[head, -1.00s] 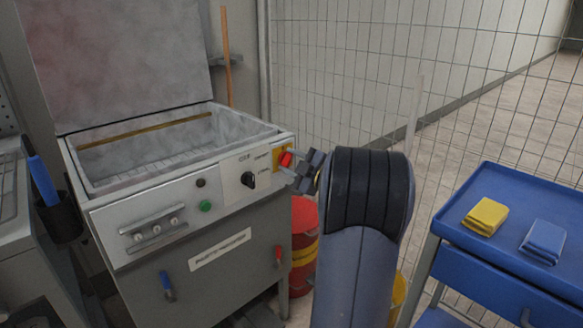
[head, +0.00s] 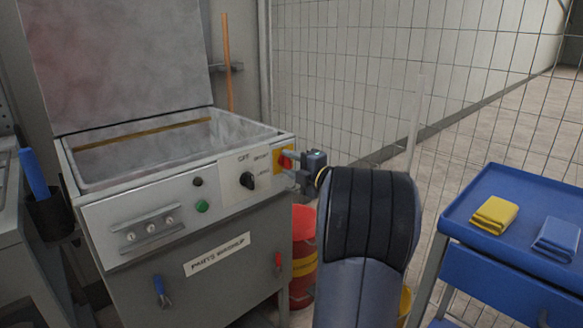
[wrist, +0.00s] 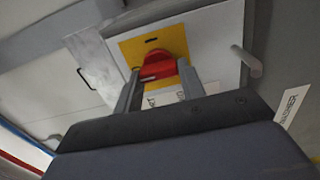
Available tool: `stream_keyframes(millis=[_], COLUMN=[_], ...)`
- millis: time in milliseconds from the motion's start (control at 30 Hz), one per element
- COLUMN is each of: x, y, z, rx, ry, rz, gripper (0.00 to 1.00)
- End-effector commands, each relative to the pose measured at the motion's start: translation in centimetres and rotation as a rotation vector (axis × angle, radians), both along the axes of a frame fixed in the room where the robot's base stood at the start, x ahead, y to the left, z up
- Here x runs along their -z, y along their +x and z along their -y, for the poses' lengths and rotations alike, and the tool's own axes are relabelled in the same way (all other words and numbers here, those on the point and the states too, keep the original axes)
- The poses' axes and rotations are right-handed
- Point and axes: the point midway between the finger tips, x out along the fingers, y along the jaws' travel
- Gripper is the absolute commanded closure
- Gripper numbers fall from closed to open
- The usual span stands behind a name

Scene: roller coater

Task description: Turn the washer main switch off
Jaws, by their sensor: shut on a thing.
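The parts washer's main switch is a red knob (head: 285,161) on a yellow plate (head: 277,155) at the right end of the washer's front panel. My gripper (head: 288,163) reaches it from the right and is shut on it. In the wrist view the red knob (wrist: 157,66) lies between the two fingertips of my gripper (wrist: 160,82), against the yellow plate (wrist: 133,48). The plate's lettering is too small to read, so the switch position is unclear.
The panel also carries a black selector (head: 247,180) and a green button (head: 202,206). A red bin (head: 303,250) stands right of the washer. A blue trolley (head: 470,232) with yellow and blue cloths is at the right. Wire fencing runs behind.

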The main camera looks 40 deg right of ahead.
Motion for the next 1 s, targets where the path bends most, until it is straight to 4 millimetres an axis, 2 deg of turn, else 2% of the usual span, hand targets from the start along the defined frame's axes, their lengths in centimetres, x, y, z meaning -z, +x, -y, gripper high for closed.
stream_keyframes(millis=[433, 467, 700, 1000], x=[0.10, 0.10, 0.06, -0.03], y=[0.00, 0.00, 0.00, -0.25], z=[-0.03, -0.03, -0.01, 0.04], rx=[-0.001, -0.001, 0.000, 0.000], ry=[-0.012, -0.012, -0.011, -0.011], rz=[-0.001, -0.001, 0.000, 0.000], gripper=[0.85, 0.61, 0.41, 0.40])
